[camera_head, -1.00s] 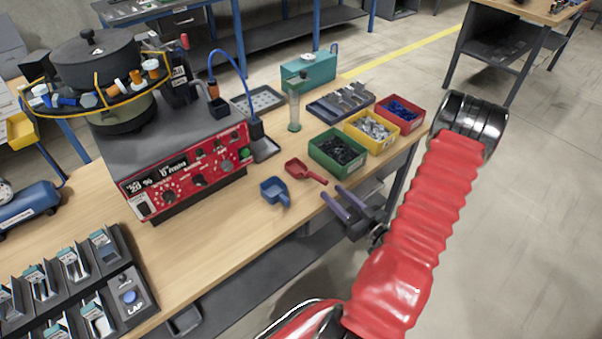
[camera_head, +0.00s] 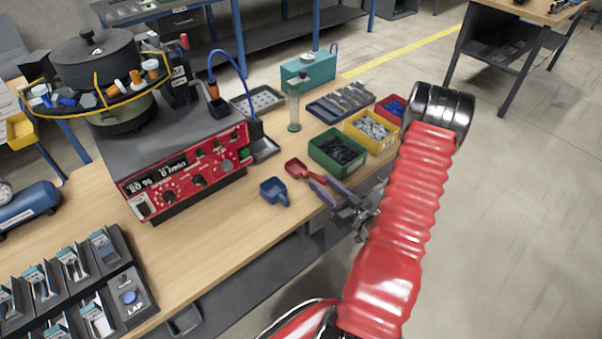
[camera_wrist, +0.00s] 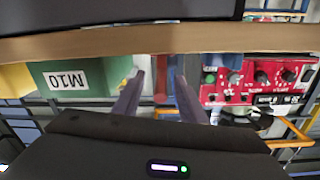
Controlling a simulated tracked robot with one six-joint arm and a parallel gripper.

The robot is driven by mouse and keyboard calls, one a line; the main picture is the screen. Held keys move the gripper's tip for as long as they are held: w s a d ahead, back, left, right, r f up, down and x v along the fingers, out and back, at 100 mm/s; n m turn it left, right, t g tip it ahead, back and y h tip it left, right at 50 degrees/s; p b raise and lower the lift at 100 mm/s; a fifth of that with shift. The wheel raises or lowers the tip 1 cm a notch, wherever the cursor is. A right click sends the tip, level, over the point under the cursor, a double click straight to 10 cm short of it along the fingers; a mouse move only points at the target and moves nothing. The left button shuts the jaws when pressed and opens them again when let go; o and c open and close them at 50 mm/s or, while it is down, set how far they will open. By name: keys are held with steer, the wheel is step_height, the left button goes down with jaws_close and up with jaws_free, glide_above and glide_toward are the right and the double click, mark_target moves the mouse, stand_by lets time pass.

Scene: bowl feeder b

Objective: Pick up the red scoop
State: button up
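The red scoop (camera_head: 298,169) lies on the wooden workbench (camera_head: 240,228) near its front edge, with its handle toward my gripper. My gripper (camera_head: 318,187) is open, its two purple fingers apart, right at the handle end in the head view. In the wrist view my open gripper (camera_wrist: 160,85) shows both fingers, with a red patch of the scoop (camera_wrist: 160,84) seen between them. I cannot tell whether the handle is between the fingers. Nothing appears to be gripped.
A blue scoop (camera_head: 273,191) lies left of the red one. Behind are green (camera_head: 336,154), yellow (camera_head: 369,132) and red (camera_head: 391,107) parts bins. The red-fronted feeder controller (camera_head: 185,175) stands left. A clear cylinder (camera_head: 294,112) stands behind.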

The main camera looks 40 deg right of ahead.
mark_target(312, 174)
steer(key=shift+w+r, duration=0.1)
steer(key=shift+w, duration=2)
steer(key=shift+c, duration=0.5)
jaws_close()
